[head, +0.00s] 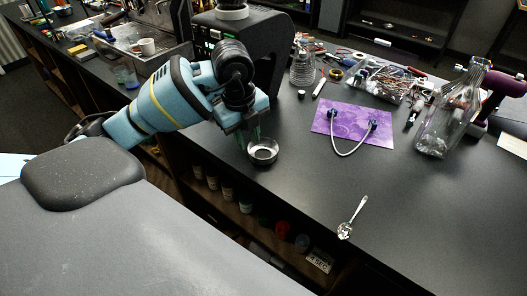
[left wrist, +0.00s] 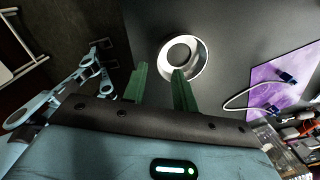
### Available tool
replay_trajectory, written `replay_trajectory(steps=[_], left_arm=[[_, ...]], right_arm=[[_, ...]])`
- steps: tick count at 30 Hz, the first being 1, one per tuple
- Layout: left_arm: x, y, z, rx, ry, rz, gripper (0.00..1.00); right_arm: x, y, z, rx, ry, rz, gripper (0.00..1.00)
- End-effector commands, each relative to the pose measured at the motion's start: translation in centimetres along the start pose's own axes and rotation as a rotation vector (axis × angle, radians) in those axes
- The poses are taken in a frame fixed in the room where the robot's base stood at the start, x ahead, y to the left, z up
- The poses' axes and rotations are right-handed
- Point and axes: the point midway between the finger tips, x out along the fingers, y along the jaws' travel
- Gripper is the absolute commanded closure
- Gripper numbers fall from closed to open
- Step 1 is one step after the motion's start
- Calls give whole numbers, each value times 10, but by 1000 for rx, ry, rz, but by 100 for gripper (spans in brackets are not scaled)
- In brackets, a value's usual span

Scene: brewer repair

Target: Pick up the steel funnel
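The steel funnel (head: 263,157) is a small round silver ring with a dark centre, standing on the dark counter near its front edge. In the left wrist view the funnel (left wrist: 200,66) lies just beyond the fingertips. My left gripper (head: 250,137) is right at the funnel, pointing down at its far-left side. Its two green fingers (left wrist: 159,68) are apart with nothing between them that I can see clearly. One fingertip overlaps the funnel's rim in the wrist view, the other is outside it. I cannot tell whether they touch. My right gripper is not in view.
A purple mat (head: 350,117) with a white hose (head: 345,152) lies right of the funnel. A glass carafe (head: 446,120) stands farther right. A spoon (head: 352,218) lies near the front edge. A black machine (head: 275,45) stands behind my left arm. The right front counter is clear.

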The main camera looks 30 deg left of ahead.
Motion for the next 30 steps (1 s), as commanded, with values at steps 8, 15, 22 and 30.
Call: replay_trajectory(steps=[8,15,22,30], left_arm=[[15,1,1,1,2,1,72],[47,1,2,1,1,0,72],[54,0,2,2,-1,-3,72],[54,0,2,2,0,-3,91]], right_arm=[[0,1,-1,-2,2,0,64],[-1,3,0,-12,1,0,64],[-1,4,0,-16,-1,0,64],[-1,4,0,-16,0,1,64]])
